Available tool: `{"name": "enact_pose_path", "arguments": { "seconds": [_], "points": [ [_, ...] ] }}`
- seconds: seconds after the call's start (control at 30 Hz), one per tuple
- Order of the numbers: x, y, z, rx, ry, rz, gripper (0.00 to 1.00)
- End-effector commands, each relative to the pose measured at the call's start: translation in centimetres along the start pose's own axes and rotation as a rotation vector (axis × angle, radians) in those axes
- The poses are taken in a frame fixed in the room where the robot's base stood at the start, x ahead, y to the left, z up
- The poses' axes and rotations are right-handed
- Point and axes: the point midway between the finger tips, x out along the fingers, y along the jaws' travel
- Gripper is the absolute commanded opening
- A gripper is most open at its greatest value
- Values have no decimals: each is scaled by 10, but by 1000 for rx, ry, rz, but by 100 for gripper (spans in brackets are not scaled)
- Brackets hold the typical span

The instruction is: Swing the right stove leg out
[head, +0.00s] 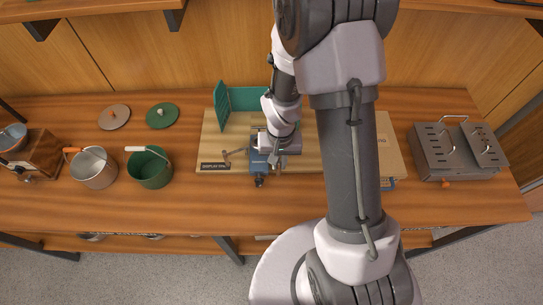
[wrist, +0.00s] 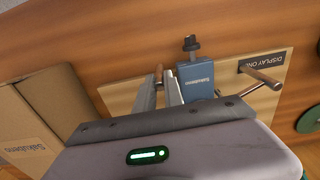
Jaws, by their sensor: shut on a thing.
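The blue stove (head: 258,161) stands on a pale wooden display board (head: 212,145), and its labelled body also shows in the wrist view (wrist: 196,80). On one side the left leg (head: 237,153) sticks outward as a thin rod with a copper-coloured end; it is also in the wrist view (wrist: 262,78). My gripper (head: 279,162) is at the stove's right side. In the wrist view its two fingers (wrist: 159,88) are shut on the right leg (wrist: 158,74), with only its copper-coloured end showing. The rest of that leg is hidden by the fingers.
A teal windscreen (head: 221,106) stands behind the stove. A cardboard box (wrist: 45,110) is close beside my gripper. A "DISPLAY ONLY" sign (head: 215,166) lies at the board's front left. Pots (head: 149,169) and lids (head: 163,115) are left; a metal grill (head: 460,152) is right.

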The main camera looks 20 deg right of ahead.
Motion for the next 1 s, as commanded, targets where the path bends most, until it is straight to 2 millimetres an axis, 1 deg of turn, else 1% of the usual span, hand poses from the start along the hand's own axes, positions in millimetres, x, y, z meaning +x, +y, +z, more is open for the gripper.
{"name": "enact_pose_path", "arguments": {
  "seconds": [0.33, 0.6, 0.87, 1.0],
  "points": [
    [0, 3, -1, 2, -1, 0, 0],
    [0, 20, -10, 2, -1, 0, 0],
    [0, 20, -10, 1, 0, 0, 0],
    [0, 24, -15, 2, 1, 0, 0]
  ]
}}
